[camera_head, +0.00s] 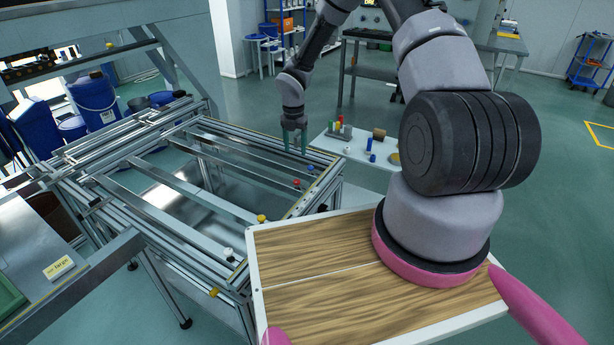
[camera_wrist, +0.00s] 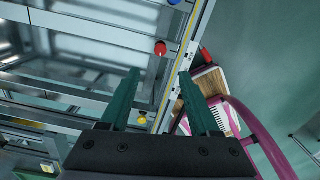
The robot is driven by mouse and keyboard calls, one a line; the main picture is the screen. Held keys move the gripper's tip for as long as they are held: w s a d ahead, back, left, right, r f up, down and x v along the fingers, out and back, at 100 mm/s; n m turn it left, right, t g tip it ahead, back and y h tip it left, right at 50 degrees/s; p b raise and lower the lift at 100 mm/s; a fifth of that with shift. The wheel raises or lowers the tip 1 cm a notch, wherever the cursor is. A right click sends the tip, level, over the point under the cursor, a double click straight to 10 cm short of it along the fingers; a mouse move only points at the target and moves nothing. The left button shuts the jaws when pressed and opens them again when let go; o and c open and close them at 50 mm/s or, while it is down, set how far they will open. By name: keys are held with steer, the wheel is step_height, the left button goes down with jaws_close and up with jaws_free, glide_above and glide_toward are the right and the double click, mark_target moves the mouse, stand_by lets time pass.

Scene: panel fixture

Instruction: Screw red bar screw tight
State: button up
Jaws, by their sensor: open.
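The red bar screw (camera_head: 297,183) sits at the right end of a cross bar, by the right rail of the aluminium frame (camera_head: 320,190). In the wrist view the red screw (camera_wrist: 160,48) lies beyond the fingertips, roughly in line with the gap between them. My gripper (camera_head: 295,150) has two green fingers pointing down, open and empty. In the head view it hangs above and behind the red screw, apart from it. The gripper's fingers (camera_wrist: 161,76) are spread wide in the wrist view. The screw's shaft is not visible.
A blue screw (camera_head: 311,167) stands behind the red one; a yellow screw (camera_head: 262,218) and a white screw (camera_head: 228,253) stand nearer. A white side table (camera_head: 345,146) with small coloured parts is to the right. Metal cross bars span the frame's opening.

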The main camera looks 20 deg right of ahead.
mark_target(297, 181)
steer(key=shift+n, duration=0.5)
step_height(297, 181, down, 13)
steer(key=shift+d+f, duration=0.1)
steer(key=shift+f, duration=0.05)
jaws_close()
